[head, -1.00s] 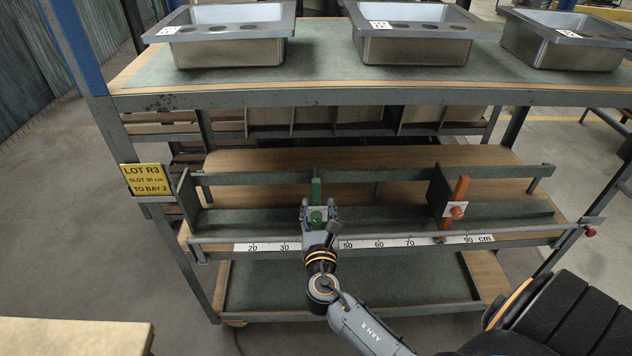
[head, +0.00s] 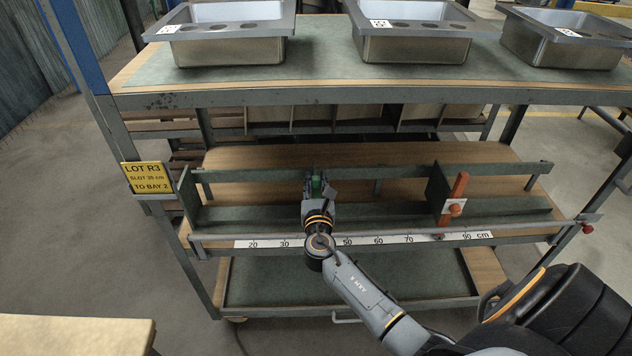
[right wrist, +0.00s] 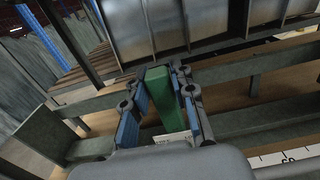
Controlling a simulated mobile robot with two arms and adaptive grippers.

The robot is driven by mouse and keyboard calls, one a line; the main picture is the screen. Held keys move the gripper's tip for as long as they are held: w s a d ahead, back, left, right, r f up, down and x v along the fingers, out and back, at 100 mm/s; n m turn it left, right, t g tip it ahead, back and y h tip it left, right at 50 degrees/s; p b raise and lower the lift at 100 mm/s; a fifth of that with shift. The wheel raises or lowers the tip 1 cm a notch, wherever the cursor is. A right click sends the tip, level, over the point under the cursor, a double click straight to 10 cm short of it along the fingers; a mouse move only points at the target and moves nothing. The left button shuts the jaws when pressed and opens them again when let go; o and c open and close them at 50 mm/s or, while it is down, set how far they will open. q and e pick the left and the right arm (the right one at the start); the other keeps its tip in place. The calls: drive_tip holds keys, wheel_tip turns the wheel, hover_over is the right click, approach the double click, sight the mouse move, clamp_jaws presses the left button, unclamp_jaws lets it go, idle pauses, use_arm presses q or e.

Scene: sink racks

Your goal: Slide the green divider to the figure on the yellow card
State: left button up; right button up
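The green divider (head: 316,187) stands on the rail shelf, close to where 40 would be on the scale. My right gripper (head: 319,186) is at it from the front and hides much of it. In the right wrist view the green divider (right wrist: 166,100) stands between the two blue-padded fingers (right wrist: 160,100); whether both pads press on it I cannot tell. The yellow card (head: 147,178) on the left post reads LOT R3, a SLOT figure in cm that looks like 30 or 36, and TO BAY 2. My left gripper is not in view.
A scale strip (head: 362,240) runs along the front bar, its 40 hidden by my arm. An orange divider (head: 459,187) with a knob stands to the right, near 80. Rails run behind and below. Metal sinks (head: 232,45) stand on the top shelf.

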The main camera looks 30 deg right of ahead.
clamp_jaws()
drive_tip(key=shift+a, duration=0.1)
drive_tip(key=w+a+b, duration=0.2)
drive_tip(key=w+a, duration=0.3)
drive_tip(key=a, duration=0.3)
drive_tip(key=shift+a, duration=0.25)
drive_tip(key=shift+w, duration=0.1)
drive_tip(key=o, duration=0.6)
unclamp_jaws()
drive_tip(key=shift+o, duration=0.2)
drive_tip(key=v, duration=1.2)
drive_tip(key=shift+d, duration=0.1)
